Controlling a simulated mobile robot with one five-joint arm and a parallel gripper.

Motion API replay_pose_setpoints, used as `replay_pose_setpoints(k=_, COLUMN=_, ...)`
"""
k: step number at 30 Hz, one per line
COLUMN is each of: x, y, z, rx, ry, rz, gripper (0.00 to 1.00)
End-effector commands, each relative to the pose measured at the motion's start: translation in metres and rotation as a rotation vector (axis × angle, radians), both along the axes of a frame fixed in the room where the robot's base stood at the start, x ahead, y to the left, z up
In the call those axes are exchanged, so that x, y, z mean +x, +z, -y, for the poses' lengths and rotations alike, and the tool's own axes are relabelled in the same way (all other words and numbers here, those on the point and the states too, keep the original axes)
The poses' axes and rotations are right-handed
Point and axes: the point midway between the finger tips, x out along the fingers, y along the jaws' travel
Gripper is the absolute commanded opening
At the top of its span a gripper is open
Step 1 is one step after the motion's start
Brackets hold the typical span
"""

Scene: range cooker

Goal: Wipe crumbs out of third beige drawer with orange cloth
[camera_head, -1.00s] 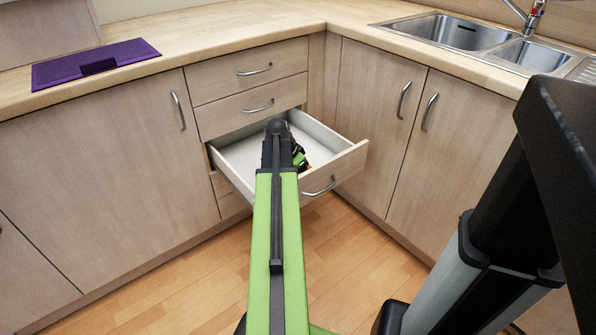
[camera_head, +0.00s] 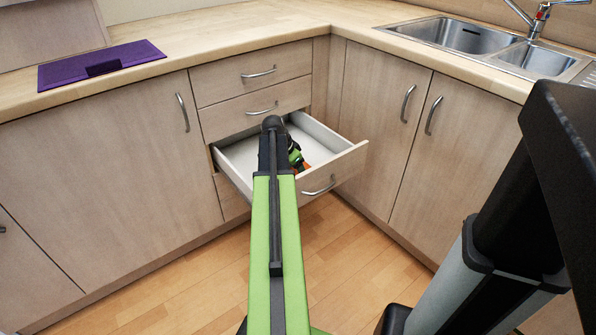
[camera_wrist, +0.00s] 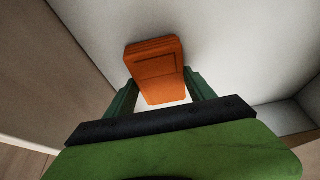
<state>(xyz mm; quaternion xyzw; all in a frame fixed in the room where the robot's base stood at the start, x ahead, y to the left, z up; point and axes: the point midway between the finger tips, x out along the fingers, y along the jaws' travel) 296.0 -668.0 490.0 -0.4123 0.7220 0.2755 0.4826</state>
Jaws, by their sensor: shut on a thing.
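The third drawer (camera_head: 345,165) is pulled open, with a white inside and a pale wooden front. My gripper (camera_wrist: 160,97) is inside it, shut on the folded orange cloth (camera_wrist: 155,58). In the wrist view the cloth sits between the two green fingers, over the white drawer floor (camera_wrist: 225,45). I cannot tell whether the cloth touches the floor. In the head view my arm hides most of the gripper, and only a bit of orange shows (camera_head: 305,167). I see no crumbs in either view.
Two shut drawers (camera_head: 250,75) are above the open one. Shut cupboard doors flank it. A purple mat-like item (camera_head: 100,66) lies on the worktop at left, and a sink (camera_head: 465,36) is at right. The drawer walls (camera_wrist: 80,60) stand close around my gripper.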

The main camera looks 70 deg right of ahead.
Motion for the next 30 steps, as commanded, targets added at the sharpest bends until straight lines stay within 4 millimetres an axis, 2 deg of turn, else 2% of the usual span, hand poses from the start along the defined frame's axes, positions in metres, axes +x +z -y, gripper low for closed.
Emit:
replay_pose_setpoints(k=15, x=0.0, y=0.06, z=0.0, rx=0.0, ry=0.0, rz=0.0, gripper=0.3)
replay_pose_setpoints(k=26, x=0.0, y=0.06, z=0.0, rx=0.0, ry=0.0, rz=0.0, gripper=0.3)
replay_pose_setpoints(k=30, x=0.0, y=0.073, z=0.0, rx=0.0, ry=0.0, rz=0.0, gripper=0.3)
